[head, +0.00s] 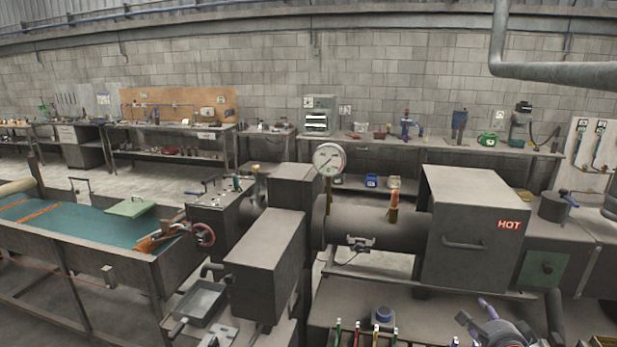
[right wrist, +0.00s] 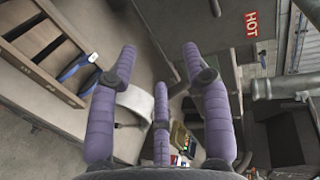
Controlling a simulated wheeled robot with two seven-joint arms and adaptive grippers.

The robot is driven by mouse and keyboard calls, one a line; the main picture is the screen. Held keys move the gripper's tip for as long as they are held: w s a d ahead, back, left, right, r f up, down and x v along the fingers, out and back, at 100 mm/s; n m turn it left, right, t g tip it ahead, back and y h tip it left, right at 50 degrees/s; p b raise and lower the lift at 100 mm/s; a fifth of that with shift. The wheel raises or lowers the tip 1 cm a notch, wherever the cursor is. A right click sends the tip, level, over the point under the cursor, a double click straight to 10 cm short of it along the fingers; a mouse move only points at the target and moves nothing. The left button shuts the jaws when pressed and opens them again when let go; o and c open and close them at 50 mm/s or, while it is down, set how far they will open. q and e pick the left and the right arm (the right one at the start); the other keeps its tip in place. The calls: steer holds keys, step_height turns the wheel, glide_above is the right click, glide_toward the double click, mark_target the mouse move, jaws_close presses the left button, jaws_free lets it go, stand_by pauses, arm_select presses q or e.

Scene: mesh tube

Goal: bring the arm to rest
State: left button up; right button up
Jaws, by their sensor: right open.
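My right gripper (head: 476,315) shows at the lower right of the head view, low in front of the grey machine housing marked HOT. Its purple padded fingers also show in the right wrist view (right wrist: 161,72), spread apart with nothing between them. A white curved piece (right wrist: 136,104) lies behind the fingers there; I cannot tell what it is. My left gripper is not in view.
The HOT housing (head: 468,245) and a grey barrel with a dial gauge (head: 329,159) stand beyond the gripper. A bench top with a blue-topped item (head: 384,314) and several coloured handles lies to its left.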

steer(key=s+a+f+n+g+y, duration=0.1)
steer(key=a+f+n+g+y, duration=0.15)
steer(key=a+f, duration=0.55)
steer(key=s+a+f+n+g+y, duration=0.15)
steer(key=a+f+n, duration=0.25)
steer(key=f, duration=0.7)
steer(key=s+a+f+n+g+y, duration=0.1)
steer(key=s+a+f+n+g, duration=0.15)
steer(key=a+f, duration=0.55)
steer(key=s+a+f+n+g+y, duration=0.1)
steer(key=s+a+f+n+g, duration=0.2)
steer(key=s+a+f, duration=0.3)
steer(key=s+a+f+n+g+y, duration=0.1)
steer(key=s+a+f+n+g, duration=0.3)
steer(key=s+f, duration=0.7)
steer(key=s+a+n, duration=0.1)
steer(key=s+a, duration=0.1)
steer(key=shift+s+a+f+n+y, duration=0.3)
steer(key=shift+s+f, duration=0.1)
